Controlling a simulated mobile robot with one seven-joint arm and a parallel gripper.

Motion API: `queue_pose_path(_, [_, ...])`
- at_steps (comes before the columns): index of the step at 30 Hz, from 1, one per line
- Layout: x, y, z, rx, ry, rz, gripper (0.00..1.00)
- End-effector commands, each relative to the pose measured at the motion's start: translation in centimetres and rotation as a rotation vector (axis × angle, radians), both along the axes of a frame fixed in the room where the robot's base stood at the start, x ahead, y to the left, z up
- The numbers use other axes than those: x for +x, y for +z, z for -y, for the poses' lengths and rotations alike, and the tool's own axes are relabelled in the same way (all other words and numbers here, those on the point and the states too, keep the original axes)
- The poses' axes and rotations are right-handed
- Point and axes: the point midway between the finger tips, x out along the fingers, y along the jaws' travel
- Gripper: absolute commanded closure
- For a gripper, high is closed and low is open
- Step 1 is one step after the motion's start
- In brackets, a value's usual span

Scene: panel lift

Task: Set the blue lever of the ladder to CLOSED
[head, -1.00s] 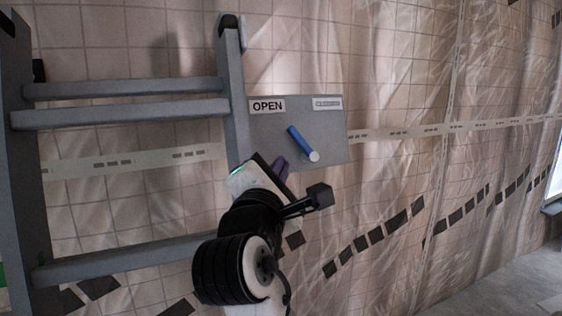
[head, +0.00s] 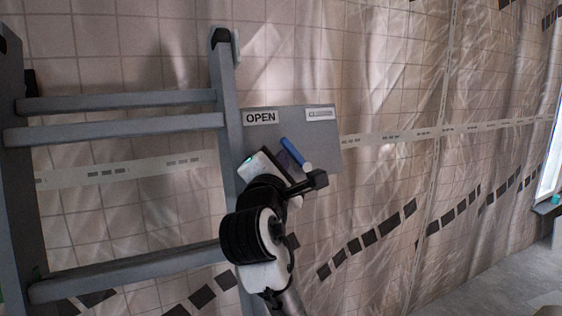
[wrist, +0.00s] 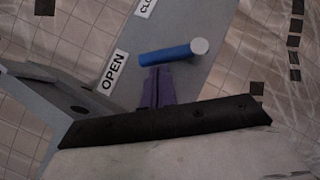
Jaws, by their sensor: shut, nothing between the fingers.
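The grey ladder (head: 228,95) stands against the tiled wall, with a grey plate (head: 322,145) fixed to its right rail. The blue lever (head: 293,152) is on that plate, tilted toward the OPEN label (head: 260,118) at upper left; its light round end is at lower right.
Ladder rungs (head: 120,128) lie left of my arm. The tiled wall (head: 400,80) is behind, with a pale strip across it. Right of the plate there is free room. A window edge (head: 550,165) is at far right.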

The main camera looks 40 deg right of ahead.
Motion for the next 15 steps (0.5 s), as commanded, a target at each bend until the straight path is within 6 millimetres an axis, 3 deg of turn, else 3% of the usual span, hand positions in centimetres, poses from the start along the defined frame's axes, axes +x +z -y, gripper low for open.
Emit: queue_pose_path(15, [0.09,0.61,0.25,0.000,-0.001,0.001,1.00])
